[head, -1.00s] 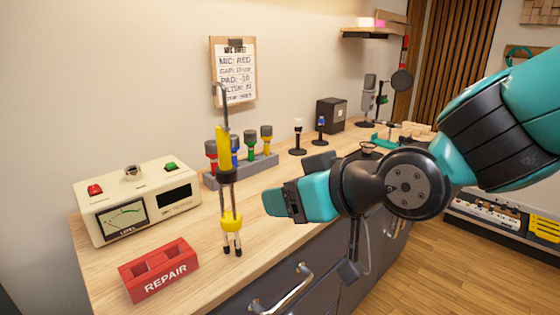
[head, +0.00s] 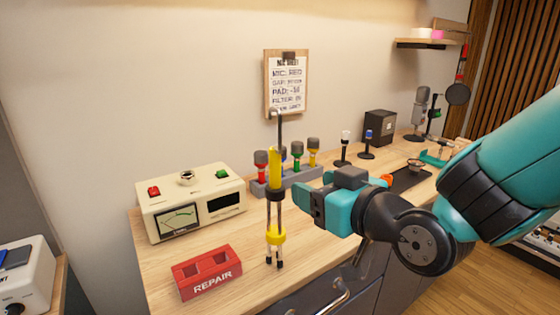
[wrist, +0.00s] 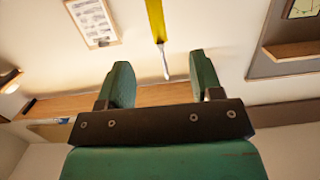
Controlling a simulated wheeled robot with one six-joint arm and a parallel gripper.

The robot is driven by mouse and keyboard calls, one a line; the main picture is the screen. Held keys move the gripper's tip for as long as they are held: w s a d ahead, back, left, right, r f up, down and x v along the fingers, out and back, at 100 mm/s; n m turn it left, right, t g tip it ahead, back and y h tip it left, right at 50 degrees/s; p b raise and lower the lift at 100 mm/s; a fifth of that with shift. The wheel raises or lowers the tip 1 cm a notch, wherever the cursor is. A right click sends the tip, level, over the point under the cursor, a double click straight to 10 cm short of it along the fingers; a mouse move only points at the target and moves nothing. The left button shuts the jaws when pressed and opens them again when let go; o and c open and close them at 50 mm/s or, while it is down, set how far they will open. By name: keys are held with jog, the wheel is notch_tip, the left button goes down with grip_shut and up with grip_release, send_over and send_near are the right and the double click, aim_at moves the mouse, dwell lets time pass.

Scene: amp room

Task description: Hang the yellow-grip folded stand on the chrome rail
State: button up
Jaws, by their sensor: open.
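The folded stand with the yellow grip (head: 275,166) is upright near the counter's front in the head view. It has a thin rod with a bent hook on top, a lower yellow collar and short dark-tipped legs. I cannot tell whether its feet touch the counter or what the hook rests on. My gripper (head: 308,204) is open and empty just right of the stand. In the wrist view, the yellow grip (wrist: 155,20) and a thin rod below it line up with the gap of my open gripper (wrist: 161,67), seemingly beyond the fingertips.
A red REPAIR block (head: 207,272) and a cream meter box (head: 191,203) stand left of the stand. A grey rack (head: 290,180) with coloured-handled tools is behind it. A clipboard (head: 287,84) hangs on the wall. Bare counter lies around the stand's feet.

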aim_at(278, 170)
jog(key=shift+w+a+p, duration=0.1)
jog(key=shift+w+p, duration=0.3)
jog(key=shift+p, duration=1.7)
jog(key=p+x, duration=0.5)
jog(key=x, duration=0.2)
jog(key=shift+w+a, duration=0.15)
jog(key=shift+w, duration=0.1)
jog(key=shift+p+x, duration=0.85)
jog(key=shift+x, duration=0.5)
jog(key=shift+f, duration=0.1)
jog(key=c, duration=1.1)
jog(key=shift+o, duration=0.2)
jog(key=shift+w+r+p, duration=0.1)
jog(key=shift+r+p, duration=1.65)
jog(key=shift+r, duration=0.85)
